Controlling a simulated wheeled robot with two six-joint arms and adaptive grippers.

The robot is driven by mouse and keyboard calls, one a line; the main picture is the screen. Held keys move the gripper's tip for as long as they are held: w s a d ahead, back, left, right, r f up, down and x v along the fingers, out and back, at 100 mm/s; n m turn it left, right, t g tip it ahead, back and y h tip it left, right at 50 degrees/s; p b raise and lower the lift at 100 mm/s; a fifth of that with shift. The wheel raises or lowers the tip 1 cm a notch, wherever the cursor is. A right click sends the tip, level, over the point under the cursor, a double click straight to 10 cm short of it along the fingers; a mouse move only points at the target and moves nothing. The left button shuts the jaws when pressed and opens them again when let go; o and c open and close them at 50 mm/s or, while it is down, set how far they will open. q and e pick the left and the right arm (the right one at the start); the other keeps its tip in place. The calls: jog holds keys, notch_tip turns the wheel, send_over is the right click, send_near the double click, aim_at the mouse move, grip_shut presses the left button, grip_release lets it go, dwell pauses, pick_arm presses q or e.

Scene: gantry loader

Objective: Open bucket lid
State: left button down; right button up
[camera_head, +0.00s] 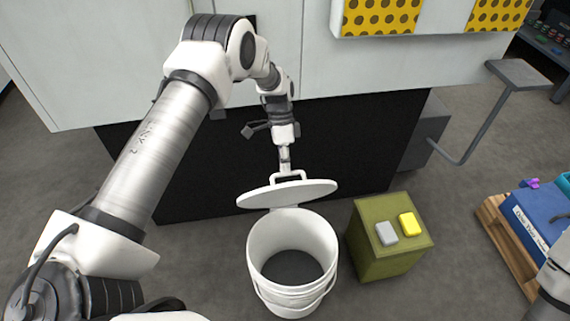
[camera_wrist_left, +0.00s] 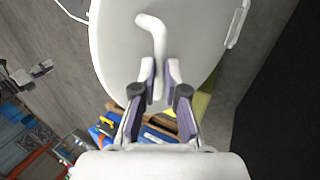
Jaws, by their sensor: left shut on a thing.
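A white bucket (camera_head: 262,240) stands on the floor with its mouth open and a dark inside. Its white round lid (camera_head: 315,190) is raised and tilted above the back rim. My left gripper (camera_head: 286,168) is shut on the lid's handle (camera_head: 275,176) from above. In the left wrist view the gripper (camera_wrist_left: 160,80) pinches the white curved handle (camera_wrist_left: 155,30), with the lid (camera_wrist_left: 195,30) filling the upper part. My right gripper is not in view; part of my right arm shows at the right edge.
An olive box (camera_head: 385,262) with a grey block (camera_head: 386,233) and a yellow block (camera_head: 408,224) on top stands right of the bucket. A white machine with a black lower panel (camera_head: 345,140) is behind. A pallet with a blue crate (camera_head: 535,215) is at the right.

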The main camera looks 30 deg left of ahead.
pick_arm(q)
jog(key=shift+f, duration=0.25)
jog(key=c, duration=1.2)
grip_release()
jog(key=shift+a, duration=0.1)
jog(key=w+a+r+b, duration=0.1)
jog(key=w, duration=0.1)
jog(key=w+a+r+b, duration=0.1)
jog(key=w+a+r, duration=0.1)
jog(key=w+a+r+b, duration=0.1)
jog(key=w+a, duration=0.1)
jog(key=shift+r, duration=0.35)
jog(key=shift+d, duration=0.1)
